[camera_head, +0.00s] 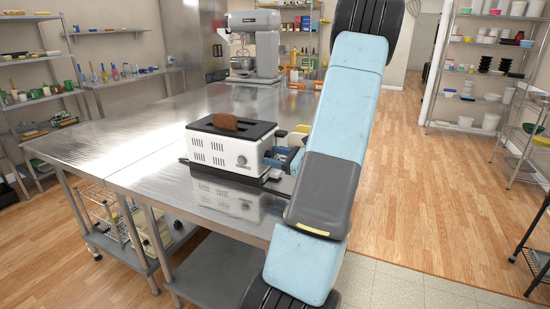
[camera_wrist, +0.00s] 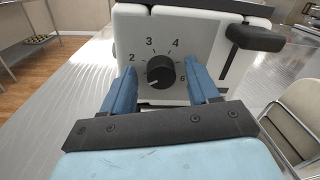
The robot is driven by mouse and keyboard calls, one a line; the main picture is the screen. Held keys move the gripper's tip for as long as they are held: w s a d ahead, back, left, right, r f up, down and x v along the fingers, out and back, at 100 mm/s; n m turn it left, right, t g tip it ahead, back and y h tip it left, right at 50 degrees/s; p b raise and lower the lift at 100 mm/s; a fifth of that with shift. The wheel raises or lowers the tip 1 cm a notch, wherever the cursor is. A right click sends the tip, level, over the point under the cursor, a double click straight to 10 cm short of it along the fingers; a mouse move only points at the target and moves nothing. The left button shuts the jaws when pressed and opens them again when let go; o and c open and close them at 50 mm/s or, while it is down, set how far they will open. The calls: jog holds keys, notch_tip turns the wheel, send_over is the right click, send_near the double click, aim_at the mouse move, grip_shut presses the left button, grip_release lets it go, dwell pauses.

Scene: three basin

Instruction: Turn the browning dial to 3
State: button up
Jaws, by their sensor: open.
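The white toaster (camera_head: 208,150) stands on the metal table with a brown slice of bread (camera_head: 225,122) in its top. My gripper (camera_wrist: 161,74) is open, with one blue finger on each side of the dial and small gaps showing. In the head view my gripper (camera_head: 283,158) is at the toaster's right end, partly hidden.
A black lever (camera_wrist: 254,38) sticks out right of the dial, near my right finger. A round knob (camera_head: 242,160) shows on the toaster's side in the head view. The metal table (camera_head: 140,140) is largely clear left of the toaster. A stand mixer (camera_head: 254,48) stands at the back.

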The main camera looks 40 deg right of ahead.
jog(key=c, duration=1)
jog(key=shift+a, duration=0.15)
jog(key=shift+c, duration=0.2)
